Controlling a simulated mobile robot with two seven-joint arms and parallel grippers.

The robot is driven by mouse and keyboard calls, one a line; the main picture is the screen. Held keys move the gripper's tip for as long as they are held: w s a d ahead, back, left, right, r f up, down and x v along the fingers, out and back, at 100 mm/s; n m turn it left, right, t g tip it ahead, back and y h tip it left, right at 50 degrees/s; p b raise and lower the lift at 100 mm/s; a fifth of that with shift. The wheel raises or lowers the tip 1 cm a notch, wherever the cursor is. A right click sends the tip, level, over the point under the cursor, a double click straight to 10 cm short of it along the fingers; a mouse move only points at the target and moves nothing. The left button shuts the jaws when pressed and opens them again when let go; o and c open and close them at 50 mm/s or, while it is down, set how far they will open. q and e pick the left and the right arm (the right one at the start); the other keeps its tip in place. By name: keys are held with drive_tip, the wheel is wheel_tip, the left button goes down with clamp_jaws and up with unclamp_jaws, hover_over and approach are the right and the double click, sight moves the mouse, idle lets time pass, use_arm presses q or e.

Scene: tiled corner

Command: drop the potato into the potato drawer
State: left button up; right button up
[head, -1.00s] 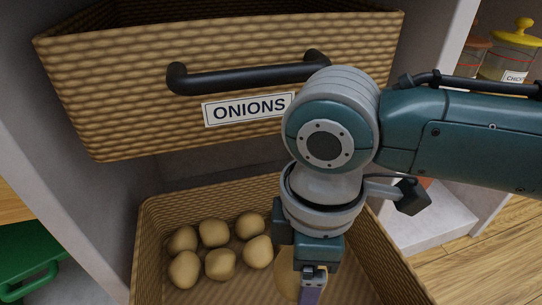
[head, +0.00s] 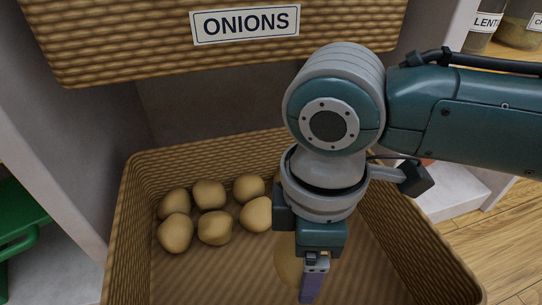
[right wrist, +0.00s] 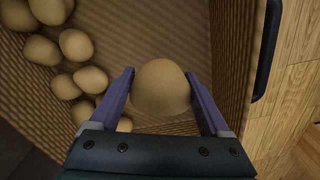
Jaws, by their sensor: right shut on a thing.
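My right gripper (head: 312,282) is shut on a tan potato (head: 286,266), mostly hidden behind the finger in the head view. In the right wrist view the potato (right wrist: 160,88) sits between the two purple fingers (right wrist: 160,74). It is over the inside of the open lower wicker drawer (head: 132,215), right of the potatoes lying there; its height above the drawer floor is hard to tell. Several potatoes (head: 214,228) lie at the drawer's back left. No label shows on this drawer. My left gripper is not in view.
A wicker drawer labelled ONIONS (head: 120,45) hangs above the back of the lower drawer. Jars (head: 520,32) stand on a shelf at the upper right. A green object (head: 20,235) is at the left. The drawer's front middle floor is bare.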

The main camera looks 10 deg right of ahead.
drive_tip(key=o, duration=1.3)
wheel_tip(320, 180, up, 10)
drive_tip(key=p, duration=0.7)
